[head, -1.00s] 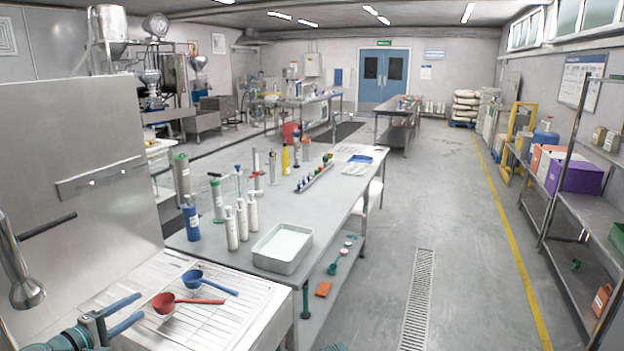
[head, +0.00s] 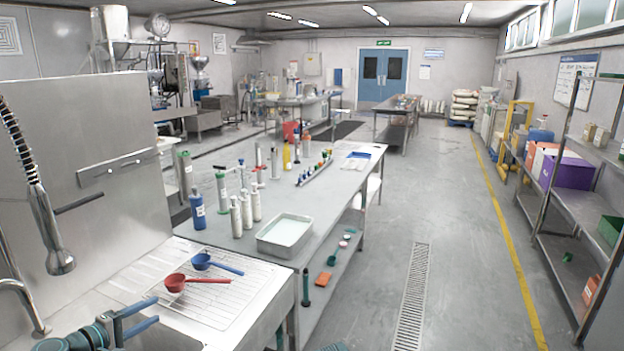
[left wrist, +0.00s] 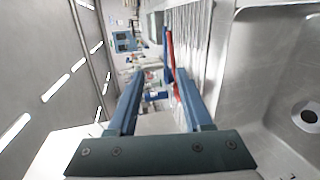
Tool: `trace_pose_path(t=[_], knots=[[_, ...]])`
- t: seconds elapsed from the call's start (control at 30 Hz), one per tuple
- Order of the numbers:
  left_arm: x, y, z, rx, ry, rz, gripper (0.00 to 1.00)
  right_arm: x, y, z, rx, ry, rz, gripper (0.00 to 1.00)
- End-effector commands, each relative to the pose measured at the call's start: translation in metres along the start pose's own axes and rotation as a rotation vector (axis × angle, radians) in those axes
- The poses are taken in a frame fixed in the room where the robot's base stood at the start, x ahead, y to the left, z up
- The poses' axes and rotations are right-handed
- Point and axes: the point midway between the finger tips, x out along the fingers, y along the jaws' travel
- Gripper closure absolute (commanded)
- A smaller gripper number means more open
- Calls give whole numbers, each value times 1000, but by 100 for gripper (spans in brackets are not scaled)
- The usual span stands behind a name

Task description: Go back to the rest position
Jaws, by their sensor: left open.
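My left gripper (head: 152,312) is at the lower left of the head view, over the sink area. Its two blue fingers are apart with nothing between them; in the left wrist view they also stand open (left wrist: 160,85). A red scoop (head: 175,283) and a blue scoop (head: 202,261) lie on the wire drainer (head: 240,296), beyond the fingers and apart from them. In the left wrist view, the red handle (left wrist: 170,58) and blue handle (left wrist: 166,45) show past the fingertips. My right gripper is not in view.
A faucet (head: 22,300) and a hanging sprayer (head: 60,260) stand at the left, by the steel splashback (head: 90,140). The workbench (head: 335,190) behind holds bottles and a white tray (head: 285,252). Shelves (head: 570,245) line the right. The aisle floor is clear.

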Motion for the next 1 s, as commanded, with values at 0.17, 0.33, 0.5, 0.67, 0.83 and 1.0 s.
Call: trace_pose_path(t=[0.17,0.33,0.5,0.67,0.83,1.0], knots=[[22,-17,29,47,-64,-68,50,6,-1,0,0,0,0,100],[50,-42,70,121,-158,-169,50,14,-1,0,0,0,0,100],[80,-82,133,245,-300,-320,50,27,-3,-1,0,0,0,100],[101,-140,214,441,-491,-531,50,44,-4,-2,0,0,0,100],[99,-199,285,685,-677,-758,50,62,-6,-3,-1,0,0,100],[86,-238,327,910,-803,-944,50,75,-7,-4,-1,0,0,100]])
